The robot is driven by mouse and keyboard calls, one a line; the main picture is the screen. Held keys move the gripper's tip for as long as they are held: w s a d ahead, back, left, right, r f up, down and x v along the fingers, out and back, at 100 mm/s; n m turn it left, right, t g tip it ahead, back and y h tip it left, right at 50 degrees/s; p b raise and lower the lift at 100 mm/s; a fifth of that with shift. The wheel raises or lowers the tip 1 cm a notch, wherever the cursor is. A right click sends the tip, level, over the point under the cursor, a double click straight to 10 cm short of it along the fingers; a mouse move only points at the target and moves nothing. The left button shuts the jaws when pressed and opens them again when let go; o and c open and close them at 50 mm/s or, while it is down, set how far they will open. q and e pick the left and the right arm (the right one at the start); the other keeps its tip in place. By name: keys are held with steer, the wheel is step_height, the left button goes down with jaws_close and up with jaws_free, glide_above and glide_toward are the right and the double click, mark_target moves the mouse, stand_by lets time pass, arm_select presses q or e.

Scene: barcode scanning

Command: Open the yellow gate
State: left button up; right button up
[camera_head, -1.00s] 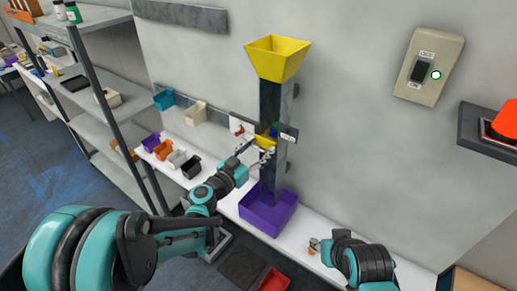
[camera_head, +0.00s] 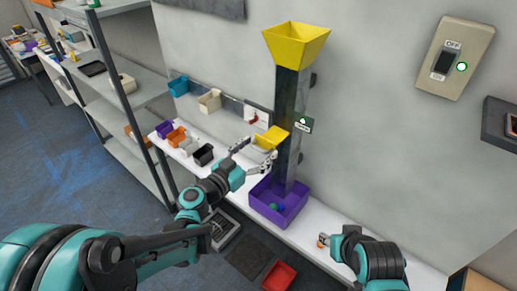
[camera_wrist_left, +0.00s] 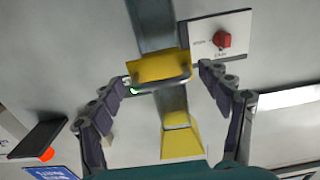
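The yellow gate (camera_head: 272,138) sticks out from the front of the grey chute (camera_head: 291,110), below the yellow funnel (camera_head: 297,42). My left gripper (camera_head: 256,152) is open and empty, just in front of the gate, its fingers spread to either side. In the left wrist view the gate (camera_wrist_left: 162,67) appears between and beyond the spread fingers (camera_wrist_left: 165,80), with a visible gap. A green light (camera_head: 303,121) shows on the small sign beside the chute. Green and blue balls (camera_head: 277,207) lie in the purple bin (camera_head: 293,214) under the chute. My right gripper (camera_head: 325,243) is small and partly hidden.
A white bench (camera_head: 325,233) runs along the wall, with small bins (camera_head: 178,136) at left. A shelf rack (camera_head: 118,105) stands farther left. A red bin (camera_head: 279,277) sits low in front. A switch marked OFF (camera_head: 448,60) is on the wall. A red knob (camera_wrist_left: 222,40) is beside the chute.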

arm_select(q)
steer(key=v, duration=1.2)
steer(key=shift+f, duration=0.1)
steer(key=s+d+f+n+g+y+b, duration=0.1)
steer(key=s+f+g+y+b, duration=0.15)
steer(key=f+b, duration=0.7)
steer(key=s+f+n+g+y+b, duration=0.25)
steer(key=f+b, duration=0.35)
steer(key=f, duration=0.7)
steer(key=s+a+f+n+g+y+b, duration=0.1)
steer(key=s+a+f+n+y+b, duration=0.1)
steer(key=s+a+f+b, duration=0.1)
steer(key=s+a+f+n+g+y+b, duration=0.1)
steer(key=s+a+f+y+b, duration=0.2)
steer(key=f+b, duration=0.4)
step_height(320, 180, down, 3)
steer(key=shift+s+a+r+n+y+b, duration=0.15)
steer(key=shift+s+a+n+y+b, duration=0.2)
steer(key=shift+s+a, duration=0.7)
